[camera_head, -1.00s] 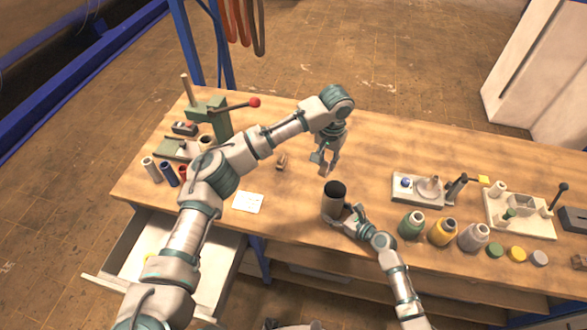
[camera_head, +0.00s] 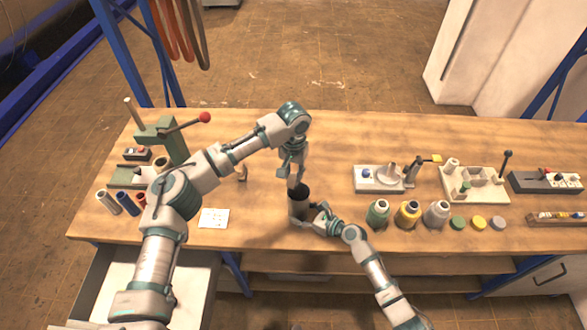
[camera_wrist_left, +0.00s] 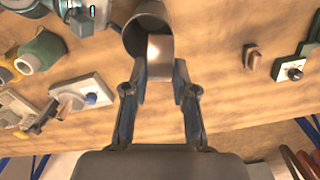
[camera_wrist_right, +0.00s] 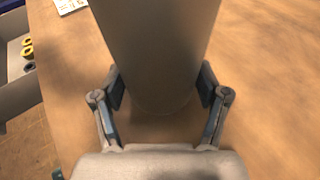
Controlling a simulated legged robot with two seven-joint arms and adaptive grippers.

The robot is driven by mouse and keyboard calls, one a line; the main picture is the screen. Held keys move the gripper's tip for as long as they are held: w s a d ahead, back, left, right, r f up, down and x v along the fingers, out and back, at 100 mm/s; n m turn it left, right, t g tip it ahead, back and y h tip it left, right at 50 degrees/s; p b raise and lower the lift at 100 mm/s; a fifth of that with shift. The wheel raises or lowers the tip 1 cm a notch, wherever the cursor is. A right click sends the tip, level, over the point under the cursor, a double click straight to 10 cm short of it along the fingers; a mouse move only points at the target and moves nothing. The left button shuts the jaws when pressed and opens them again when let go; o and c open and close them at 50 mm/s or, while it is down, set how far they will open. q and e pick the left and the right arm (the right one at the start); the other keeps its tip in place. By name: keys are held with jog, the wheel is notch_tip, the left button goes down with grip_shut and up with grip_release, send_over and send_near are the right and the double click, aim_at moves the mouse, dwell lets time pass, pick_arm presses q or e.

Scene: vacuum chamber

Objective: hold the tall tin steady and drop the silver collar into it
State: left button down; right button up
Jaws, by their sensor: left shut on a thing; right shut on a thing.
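The tall tin (camera_head: 297,211) is a grey cylinder with a dark open mouth, standing upright on the bench. My right gripper (camera_head: 314,218) is shut around its side; the right wrist view shows the tin (camera_wrist_right: 158,50) between both fingers. My left gripper (camera_head: 296,181) points down right above the tin's mouth. In the left wrist view my left gripper (camera_wrist_left: 160,86) is shut on the silver collar (camera_wrist_left: 160,57), a shiny short ring. The collar overlaps the tin's round mouth (camera_wrist_left: 146,24) there. Whether it is inside the rim I cannot tell. In the head view the collar is hardly visible.
Several spools (camera_head: 408,214) and coloured lids stand right of the tin. A white fixture (camera_head: 380,179) is behind them. A green press (camera_head: 165,140) with a red-knobbed lever stands at the left. A white card (camera_head: 213,218) lies left of the tin. An open drawer (camera_head: 95,285) juts out front left.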

aim_at(294, 174)
pick_arm(q)
jog(key=c, duration=0.8)
grip_release()
jog(key=shift+c, duration=0.2)
notch_tip(294, 174, up, 12)
jog(key=shift+w, duration=0.1)
